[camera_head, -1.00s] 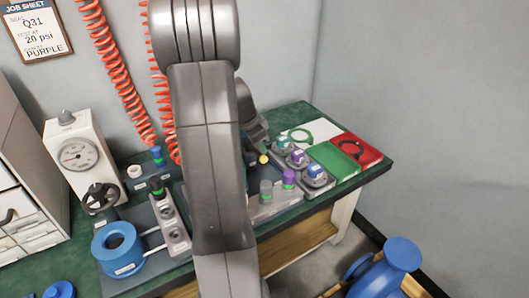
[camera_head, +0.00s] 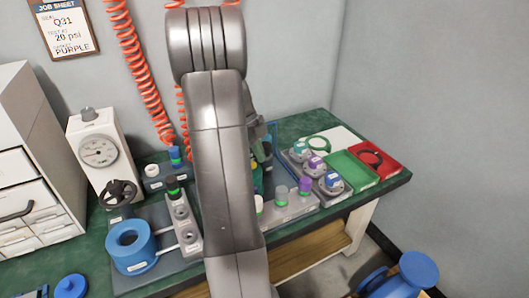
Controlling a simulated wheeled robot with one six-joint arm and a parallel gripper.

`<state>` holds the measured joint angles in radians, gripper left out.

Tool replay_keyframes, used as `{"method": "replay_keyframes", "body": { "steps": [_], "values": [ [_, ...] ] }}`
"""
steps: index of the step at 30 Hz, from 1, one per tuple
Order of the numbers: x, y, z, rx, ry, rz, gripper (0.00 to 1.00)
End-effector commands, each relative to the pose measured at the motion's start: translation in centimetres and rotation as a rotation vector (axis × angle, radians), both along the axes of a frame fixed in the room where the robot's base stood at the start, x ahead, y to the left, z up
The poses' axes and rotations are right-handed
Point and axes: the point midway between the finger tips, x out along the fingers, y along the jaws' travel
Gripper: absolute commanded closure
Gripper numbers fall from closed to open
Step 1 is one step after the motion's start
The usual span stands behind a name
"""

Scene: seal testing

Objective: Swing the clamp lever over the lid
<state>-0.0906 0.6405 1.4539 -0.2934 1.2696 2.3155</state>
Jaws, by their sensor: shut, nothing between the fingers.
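My gripper (camera_head: 262,145) shows only in part behind my own arm, over the middle of the green bench; its fingers look closed, with nothing seen held. A blue open-topped cylinder (camera_head: 130,247) stands on a grey plate at the bench's left. A blue round piece with a knob (camera_head: 71,286) lies at the lower left; I cannot tell if it is the lid. A small pale yellow piece (camera_head: 259,204) shows beside my arm, its nature unclear. I cannot make out the clamp lever; my arm hides the bench's middle.
A gauge box with a black handwheel (camera_head: 118,193) stands at the back left. Capped fittings (camera_head: 315,164) stand right of my arm. Green (camera_head: 350,171) and red (camera_head: 389,167) trays lie farther right. Red coiled hoses (camera_head: 136,70) hang behind. A blue object (camera_head: 415,270) is at the lower right.

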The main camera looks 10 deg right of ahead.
Motion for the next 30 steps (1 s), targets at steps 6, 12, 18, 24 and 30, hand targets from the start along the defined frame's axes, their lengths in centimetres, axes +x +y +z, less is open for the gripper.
{"method": "replay_keyframes", "body": {
  "steps": [6, 12, 18, 24, 30],
  "values": [
    [0.39, 0.71, 0.03, 0.0, 0.0, 0.003, 1.0],
    [0.55, 0.97, -0.02, 0.0, 0.0, 0.003, 1.0],
    [0.6, 1.04, -0.04, 0.0, 0.0, 0.003, 1.0],
    [0.6, 1.04, -0.04, 0.0, -0.001, 0.004, 1.0],
    [0.58, 0.92, -0.01, 0.0, -0.001, 0.004, 1.0]
  ]
}}
